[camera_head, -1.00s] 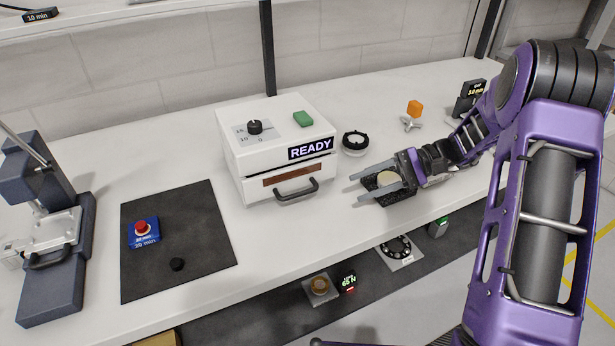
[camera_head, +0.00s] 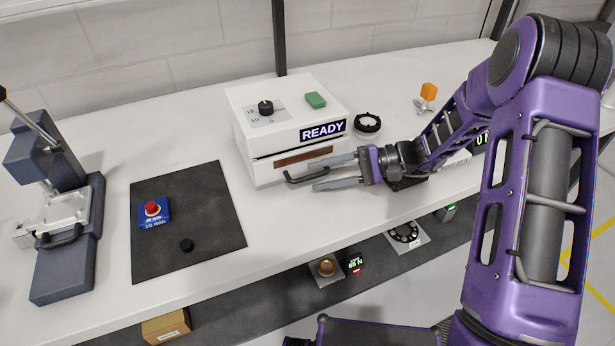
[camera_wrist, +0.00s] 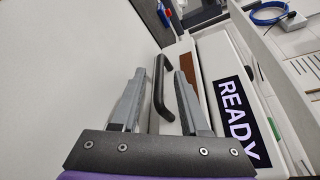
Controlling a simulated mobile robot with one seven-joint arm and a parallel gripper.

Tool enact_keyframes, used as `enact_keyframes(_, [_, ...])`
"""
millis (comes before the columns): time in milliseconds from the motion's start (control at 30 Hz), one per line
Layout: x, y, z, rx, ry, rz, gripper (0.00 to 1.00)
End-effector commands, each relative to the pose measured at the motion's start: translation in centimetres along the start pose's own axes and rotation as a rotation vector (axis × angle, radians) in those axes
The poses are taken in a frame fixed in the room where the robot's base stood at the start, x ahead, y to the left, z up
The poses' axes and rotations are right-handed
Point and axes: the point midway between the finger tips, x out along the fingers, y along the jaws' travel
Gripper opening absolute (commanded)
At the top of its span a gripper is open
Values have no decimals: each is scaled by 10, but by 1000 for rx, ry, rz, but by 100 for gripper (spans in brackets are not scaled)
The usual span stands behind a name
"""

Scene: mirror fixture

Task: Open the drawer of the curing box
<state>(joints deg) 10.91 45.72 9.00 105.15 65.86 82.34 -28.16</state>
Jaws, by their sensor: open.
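The white curing box (camera_head: 268,142) stands on the bench with a READY label (camera_head: 323,132) on its front. Its drawer front has a brown strip and a dark bar handle (camera_head: 306,175); the drawer looks shut. My gripper (camera_head: 317,174) is open at the right end of the handle, one finger on the box side and one on the room side. In the wrist view, the handle (camera_wrist: 160,88) lies between the two open fingers (camera_wrist: 156,85), with gaps on both sides. I cannot tell whether either finger touches it.
A dial (camera_head: 265,107) and a green block (camera_head: 315,100) sit on the box top. A black ring (camera_head: 367,123) lies right of the box. A dark mat (camera_head: 188,246) with a red-button box (camera_head: 153,211) is left. The bench in front is clear.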

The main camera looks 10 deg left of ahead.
Motion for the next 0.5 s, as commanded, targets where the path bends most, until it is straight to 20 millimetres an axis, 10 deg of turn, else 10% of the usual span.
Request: enact_keyframes(500, [36, 0, 0, 1, 1, 0, 45])
